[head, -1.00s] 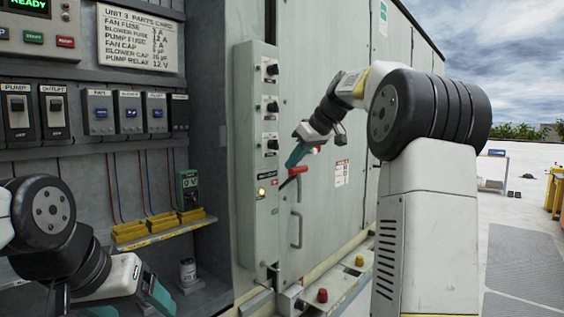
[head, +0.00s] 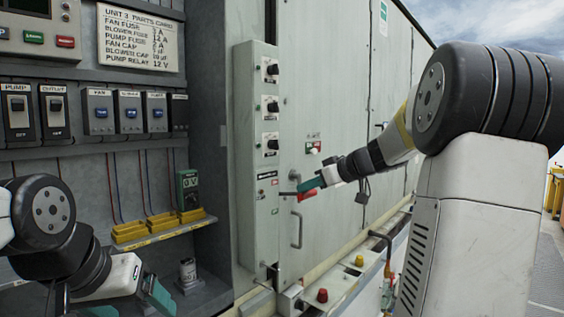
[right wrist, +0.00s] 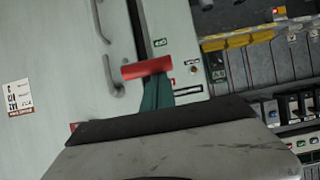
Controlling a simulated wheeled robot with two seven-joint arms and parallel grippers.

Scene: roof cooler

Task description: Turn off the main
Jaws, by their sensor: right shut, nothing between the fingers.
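The main switch lever has a red handle (head: 307,195) on a dark shaft, low on the narrow grey switch column (head: 258,220). The shaft lies about level, pointing right. My right gripper (head: 303,187) is shut and empty, its teal fingertips at the handle's top side. In the right wrist view the red handle (right wrist: 147,68) lies across the ends of the fingers (right wrist: 157,93); I cannot tell if they touch. The small round lamp (head: 260,195) beside the lever looks unlit. My left gripper (head: 130,302) is at lower left, its teal fingers apart, away from the lever.
Three black rotary knobs sit up the column, the lowest (head: 272,145) above the lever. A grey door handle (head: 297,230) is below it. A red-and-white device (head: 313,148) is on the door. Left is an open cabinet with breakers and a yellow-edged shelf (head: 150,235).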

